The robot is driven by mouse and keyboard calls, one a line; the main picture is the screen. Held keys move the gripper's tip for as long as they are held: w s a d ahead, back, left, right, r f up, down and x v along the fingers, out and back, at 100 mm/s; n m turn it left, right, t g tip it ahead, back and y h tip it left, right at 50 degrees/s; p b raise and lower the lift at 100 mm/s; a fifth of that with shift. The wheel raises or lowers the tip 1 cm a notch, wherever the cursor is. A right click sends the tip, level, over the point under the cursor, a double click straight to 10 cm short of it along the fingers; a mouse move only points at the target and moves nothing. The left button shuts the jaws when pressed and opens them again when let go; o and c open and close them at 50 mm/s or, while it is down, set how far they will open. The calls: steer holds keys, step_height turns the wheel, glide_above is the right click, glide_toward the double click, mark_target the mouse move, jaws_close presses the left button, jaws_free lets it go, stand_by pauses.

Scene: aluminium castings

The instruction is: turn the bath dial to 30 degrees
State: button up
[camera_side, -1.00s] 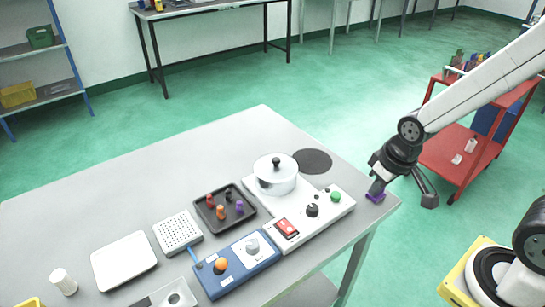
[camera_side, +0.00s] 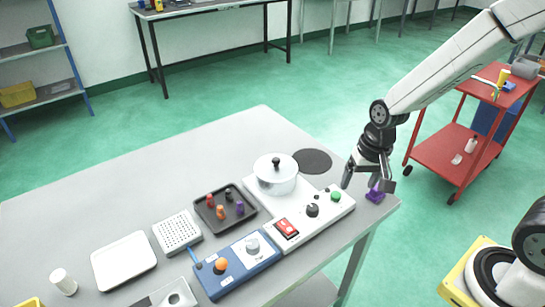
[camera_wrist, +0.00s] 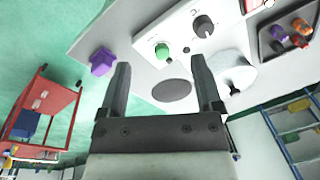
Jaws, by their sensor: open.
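The black dial (camera_side: 312,210) sits on the sloped white control panel (camera_side: 343,203) in front of the white lidded pot (camera_side: 277,178). It lies between a red switch (camera_side: 286,227) and a green knob (camera_side: 336,196). In the wrist view the black dial (camera_wrist: 203,27) is beyond the fingertips, to the right of the green knob (camera_wrist: 162,50). The dial's angle is too small to read. My gripper (camera_side: 368,184) is open and empty, above the table's right corner, right of the panel and apart from the dial. It also shows in the wrist view (camera_wrist: 160,62).
A purple block (camera_side: 376,194) stands at the table corner near my gripper. A dark round disc (camera_side: 312,161) lies behind the panel. A blue box (camera_side: 231,270) with an orange knob and a pale dial stands left of it. A dark tray (camera_side: 211,217) holds small coloured pieces.

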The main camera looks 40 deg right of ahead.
mark_target(313, 206)
steer(key=w+a+f+m+g+y, duration=0.2)
steer(key=w+f+m+y, duration=0.1)
steer(key=w+m, duration=0.5)
steer(key=f+m, duration=0.1)
steer(key=m, duration=0.2)
steer(key=shift+w+y, duration=0.3)
steer(key=shift+w, duration=0.05)
steer(key=shift+a+f, duration=0.1)
steer(key=shift+a, duration=0.05)
steer(key=shift+x, duration=3.85)
steer(key=shift+s, duration=0.15)
jaws_close()
